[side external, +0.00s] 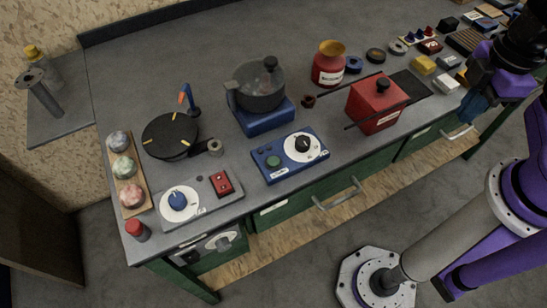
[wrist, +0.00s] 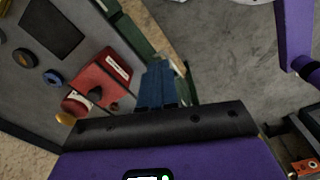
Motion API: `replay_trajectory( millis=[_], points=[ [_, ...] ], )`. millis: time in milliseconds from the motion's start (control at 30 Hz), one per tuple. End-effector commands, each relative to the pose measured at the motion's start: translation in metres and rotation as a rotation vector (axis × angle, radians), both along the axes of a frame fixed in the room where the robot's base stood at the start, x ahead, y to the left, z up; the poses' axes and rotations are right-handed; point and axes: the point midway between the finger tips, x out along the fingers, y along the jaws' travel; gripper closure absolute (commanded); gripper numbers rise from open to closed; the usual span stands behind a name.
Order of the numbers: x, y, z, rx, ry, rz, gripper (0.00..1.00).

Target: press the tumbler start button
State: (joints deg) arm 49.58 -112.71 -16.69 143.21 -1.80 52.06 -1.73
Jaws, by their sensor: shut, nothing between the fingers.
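A blue control box (side external: 290,155) sits near the bench's front edge in the side view. It has a round green button (side external: 273,161) and a black dial on a white disc (side external: 302,147). A grey panel (side external: 215,204) to its left carries a red switch (side external: 221,183) and a blue knob (side external: 177,200). I cannot tell from labels which control is the tumbler's. A dark lidded pot (side external: 260,92) stands on a blue base (side external: 264,119) behind the blue box. My gripper (side external: 473,108) is shut and empty at the right, well away from these controls. Its blue fingers (wrist: 159,85) show in the wrist view.
A red box (side external: 377,101) with rods and a black knob stands between the blue box and my gripper; it also shows in the wrist view (wrist: 98,78). A red jar (side external: 327,69) stands behind. Small items crowd the right end. Drawer handles (side external: 340,195) project in front.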

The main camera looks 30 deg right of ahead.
Motion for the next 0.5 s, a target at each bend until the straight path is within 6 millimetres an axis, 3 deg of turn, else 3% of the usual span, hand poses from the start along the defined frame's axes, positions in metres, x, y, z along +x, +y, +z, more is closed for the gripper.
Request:
replay_trajectory(
  millis=[267,500],
  points=[
    [0.055,0.022,-0.009,-0.138,-0.136,0.397,1.0],
    [0.104,0.057,-0.014,-0.302,-0.246,0.832,1.0]
  ],
)
